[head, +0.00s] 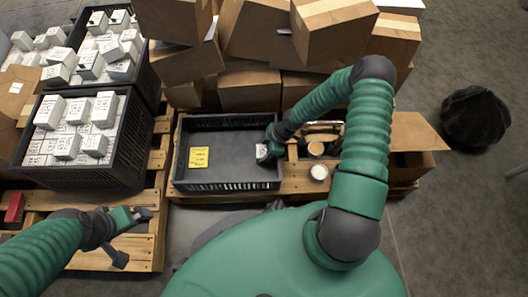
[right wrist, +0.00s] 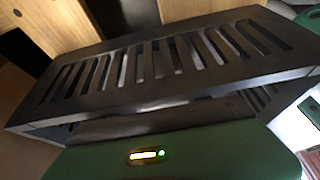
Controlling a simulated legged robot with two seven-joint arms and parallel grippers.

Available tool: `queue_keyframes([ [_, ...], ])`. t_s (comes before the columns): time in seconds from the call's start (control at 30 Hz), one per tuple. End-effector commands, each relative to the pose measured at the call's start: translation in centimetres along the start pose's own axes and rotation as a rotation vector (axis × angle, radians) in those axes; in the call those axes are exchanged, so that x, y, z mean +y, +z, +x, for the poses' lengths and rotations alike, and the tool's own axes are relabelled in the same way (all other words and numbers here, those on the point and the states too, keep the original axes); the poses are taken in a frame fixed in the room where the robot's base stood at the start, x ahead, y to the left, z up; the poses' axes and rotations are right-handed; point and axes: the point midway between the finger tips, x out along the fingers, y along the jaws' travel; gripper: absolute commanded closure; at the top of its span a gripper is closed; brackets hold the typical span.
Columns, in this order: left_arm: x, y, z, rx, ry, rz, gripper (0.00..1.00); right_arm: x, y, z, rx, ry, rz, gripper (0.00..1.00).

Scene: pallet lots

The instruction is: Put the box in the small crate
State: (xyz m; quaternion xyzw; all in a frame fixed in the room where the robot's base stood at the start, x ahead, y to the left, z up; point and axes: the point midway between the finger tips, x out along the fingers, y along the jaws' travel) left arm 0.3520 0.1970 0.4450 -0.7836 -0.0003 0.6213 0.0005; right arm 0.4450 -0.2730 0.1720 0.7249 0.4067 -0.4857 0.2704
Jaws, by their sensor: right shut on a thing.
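The small black crate (head: 178,158) stands on a pallet in the middle of the head view, with a yellow label (head: 199,157) on its floor. My right gripper (head: 265,152) is inside its right end, shut on a small white box (head: 262,153) with dark print. The box is partly hidden by the gripper, and I cannot tell whether it touches the crate floor. In the right wrist view the slotted crate wall (right wrist: 160,65) fills the middle, and a bright white part of the box (right wrist: 292,132) shows at the right edge. My left gripper (head: 133,232) is open and empty over the left pallet.
Larger black crates (head: 122,150) full of white boxes stand at the left. Cardboard boxes (head: 250,90) are piled behind the small crate. Cans (head: 318,172) and an open carton (head: 412,140) are right of it. A black bag (head: 475,117) lies on the floor at the right.

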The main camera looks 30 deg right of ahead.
Motion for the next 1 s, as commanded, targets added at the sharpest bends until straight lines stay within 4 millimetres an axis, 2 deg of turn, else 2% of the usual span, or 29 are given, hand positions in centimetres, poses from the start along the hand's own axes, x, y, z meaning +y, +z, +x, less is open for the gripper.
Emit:
queue_keyframes([
  [0.03, 0.0, 0.0, 0.1, 0.000, 0.000, 0.000, 0.00, 0.0, 0.1, 0.2, 0.000, 0.000, 0.000, 1.00],
  [0.07, 0.0, 0.0, 0.1, 0.000, 0.000, 0.000, 0.00, 0.0, 0.1, 0.2, 0.000, 0.000, 0.000, 0.44],
  [0.2, 0.0, 0.0, 0.1, 0.000, 0.000, 0.000, 0.00, 0.0, 0.1, 0.1, 0.000, 0.000, 0.000, 0.26],
  [0.23, 0.0, 0.0, 0.1, 0.000, 0.000, 0.000, 0.00, 0.0, 0.1, 0.1, 0.000, 0.000, 0.000, 0.24],
  [0.57, 0.0, -0.1, -0.3, 0.000, 0.000, 0.000, 0.00, 0.0, -0.1, -0.4, 0.000, 0.000, 0.000, 0.24],
  [0.67, 0.0, -0.4, -1.8, 0.000, 0.000, 0.000, 0.00, 0.0, -0.3, -2.3, 0.000, 0.001, 0.003, 0.24],
  [0.9, 0.0, -1.5, -6.4, 0.000, 0.000, 0.000, 0.00, 0.0, -0.4, -8.8, 0.000, 0.001, 0.003, 0.24],
  [1.0, 0.0, -1.8, -7.6, 0.000, 0.000, 0.000, 0.00, 0.1, -0.3, -10.8, 0.000, 0.002, 0.002, 0.24],
])
